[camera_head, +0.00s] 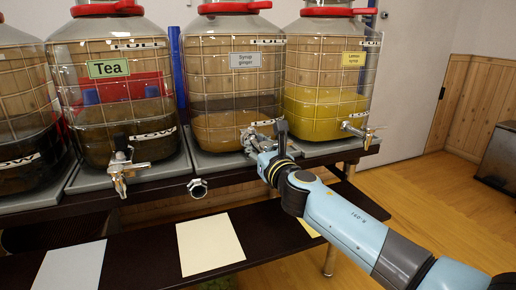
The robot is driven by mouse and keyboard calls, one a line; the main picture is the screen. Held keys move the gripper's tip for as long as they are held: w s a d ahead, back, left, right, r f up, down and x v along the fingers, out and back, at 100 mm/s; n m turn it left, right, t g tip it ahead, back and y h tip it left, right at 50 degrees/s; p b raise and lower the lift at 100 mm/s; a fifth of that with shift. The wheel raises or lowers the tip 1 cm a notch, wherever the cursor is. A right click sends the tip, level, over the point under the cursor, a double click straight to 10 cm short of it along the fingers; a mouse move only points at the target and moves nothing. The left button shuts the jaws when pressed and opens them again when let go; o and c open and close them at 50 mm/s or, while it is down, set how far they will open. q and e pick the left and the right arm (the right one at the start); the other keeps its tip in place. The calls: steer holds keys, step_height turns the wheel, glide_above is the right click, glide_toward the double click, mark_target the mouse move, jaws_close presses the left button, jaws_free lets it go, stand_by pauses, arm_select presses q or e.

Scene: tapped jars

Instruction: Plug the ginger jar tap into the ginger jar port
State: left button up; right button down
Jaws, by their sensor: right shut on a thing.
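The ginger jar (233,103), labelled "Syrup ginger", stands upright on the shelf between the tea and lemon jars. My left gripper is not in view.
The tea jar (110,105) has its own tap (124,172); the lemon jar (327,95) also has a tap (361,131). A round metal piece (198,188) is at the shelf edge. Paper sheets (209,243) lie on the lower dark board.

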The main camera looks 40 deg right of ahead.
stand_by(0.4)
steer(key=c, duration=0.8)
jaws_free()
steer(key=shift+c, duration=0.2)
steer(key=shift+s, duration=0.2)
steer(key=shift+s+a, duration=0.1)
steer(key=shift+s, duration=0.15)
steer(key=shift+w, duration=0.45)
